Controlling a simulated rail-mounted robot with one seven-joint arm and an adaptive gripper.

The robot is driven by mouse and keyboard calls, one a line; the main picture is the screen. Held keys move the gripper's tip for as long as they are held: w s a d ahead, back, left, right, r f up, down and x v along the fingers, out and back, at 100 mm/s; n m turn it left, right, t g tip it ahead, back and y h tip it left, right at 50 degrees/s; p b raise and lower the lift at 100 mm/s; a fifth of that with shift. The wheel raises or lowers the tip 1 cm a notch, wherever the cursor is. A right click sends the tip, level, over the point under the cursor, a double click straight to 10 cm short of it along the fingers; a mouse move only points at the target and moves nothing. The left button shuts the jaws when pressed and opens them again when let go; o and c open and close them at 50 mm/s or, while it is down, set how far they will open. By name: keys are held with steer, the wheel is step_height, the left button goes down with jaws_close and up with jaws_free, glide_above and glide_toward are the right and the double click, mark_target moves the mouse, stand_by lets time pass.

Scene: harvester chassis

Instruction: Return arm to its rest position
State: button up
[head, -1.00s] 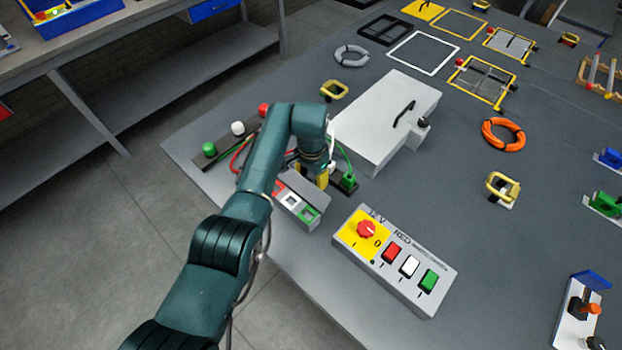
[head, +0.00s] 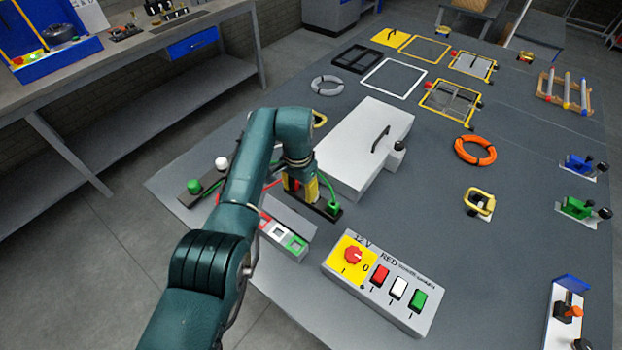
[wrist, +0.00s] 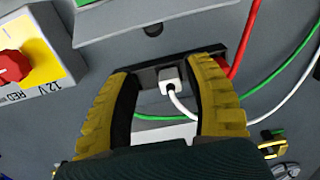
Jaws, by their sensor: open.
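My gripper (wrist: 163,78) has two yellow-ribbed fingers and is open. In the wrist view its fingers stand on either side of a white plug (wrist: 171,78), with gaps between. The plug sits at a dark socket strip (wrist: 146,79), and its white cable loops away. In the head view the gripper (head: 303,188) points down beside the green plug (head: 332,208), mostly hidden by my arm. My arm reaches out from the lower left over the table. Whether a fingertip touches the strip cannot be told.
A grey box with a black handle (head: 375,133) stands close behind the gripper. A small button box (head: 280,238) and a larger control box (head: 380,285) with a red knob lie in front. Red, green and white cables run nearby.

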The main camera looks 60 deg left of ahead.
mark_target(352, 233)
stand_by(0.3)
